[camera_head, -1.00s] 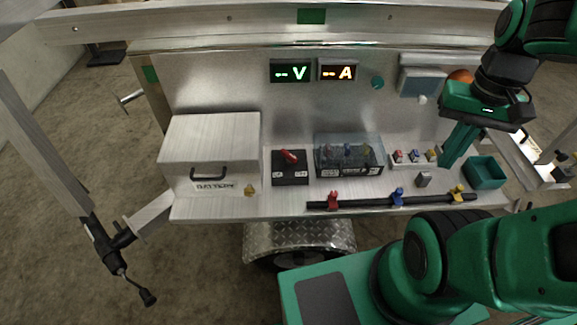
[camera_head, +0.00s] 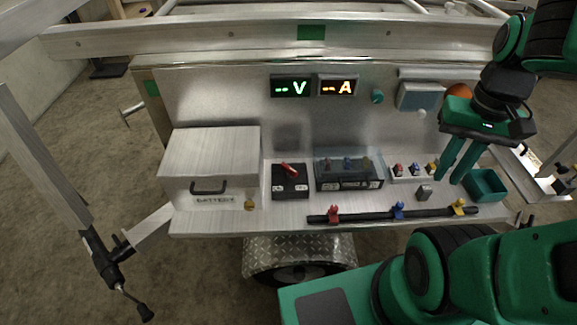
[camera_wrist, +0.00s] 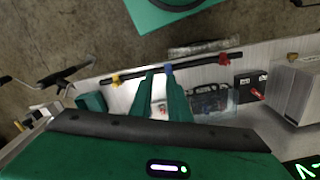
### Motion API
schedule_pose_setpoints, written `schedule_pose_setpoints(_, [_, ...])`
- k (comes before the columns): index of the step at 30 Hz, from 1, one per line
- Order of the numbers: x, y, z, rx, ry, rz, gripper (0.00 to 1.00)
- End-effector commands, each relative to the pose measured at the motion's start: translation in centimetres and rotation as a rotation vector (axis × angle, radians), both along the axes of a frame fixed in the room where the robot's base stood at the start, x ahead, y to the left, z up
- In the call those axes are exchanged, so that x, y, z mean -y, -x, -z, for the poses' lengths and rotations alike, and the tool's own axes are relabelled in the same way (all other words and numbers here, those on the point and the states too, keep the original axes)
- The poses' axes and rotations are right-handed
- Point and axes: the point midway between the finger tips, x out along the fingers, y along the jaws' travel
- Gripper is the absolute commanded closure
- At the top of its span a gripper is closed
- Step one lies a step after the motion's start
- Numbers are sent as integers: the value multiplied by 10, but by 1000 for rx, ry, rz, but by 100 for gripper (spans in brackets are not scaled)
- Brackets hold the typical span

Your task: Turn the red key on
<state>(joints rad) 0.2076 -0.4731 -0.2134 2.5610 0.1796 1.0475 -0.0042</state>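The red key (camera_head: 290,170) sits on a black switch box (camera_head: 290,187) on the aluminium shelf, between the battery box and a clear-covered block. It lies slanted across the top of the box. In the wrist view the red key (camera_wrist: 257,94) shows at the right, on its black box. My gripper (camera_head: 448,179) is at the right of the shelf, well right of the key, by the small coloured switches and the green bin. Its two fingers are apart with nothing seen between them; the wrist view shows the fingers (camera_wrist: 162,75) pointing toward the shelf's front.
The battery box (camera_head: 210,165) stands left of the key. The clear-covered block (camera_head: 348,172) stands right of it. A black rail (camera_head: 365,215) with red, blue and yellow clamps runs along the front edge. A green bin (camera_head: 487,186) is at the right. Voltage and current displays (camera_head: 291,86) are on the back panel.

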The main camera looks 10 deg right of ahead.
Motion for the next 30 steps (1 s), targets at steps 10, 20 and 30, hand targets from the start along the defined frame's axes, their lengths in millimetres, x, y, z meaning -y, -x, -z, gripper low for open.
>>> schedule_pose_setpoints(10, [-35, -88, -3, 6, 23, -333, 70])
schedule_pose_setpoints(20, [-156, -206, 31, 11, 22, -828, 70])
schedule_pose_setpoints(30, [-262, -246, 69, 21, -2, -1128, 70])
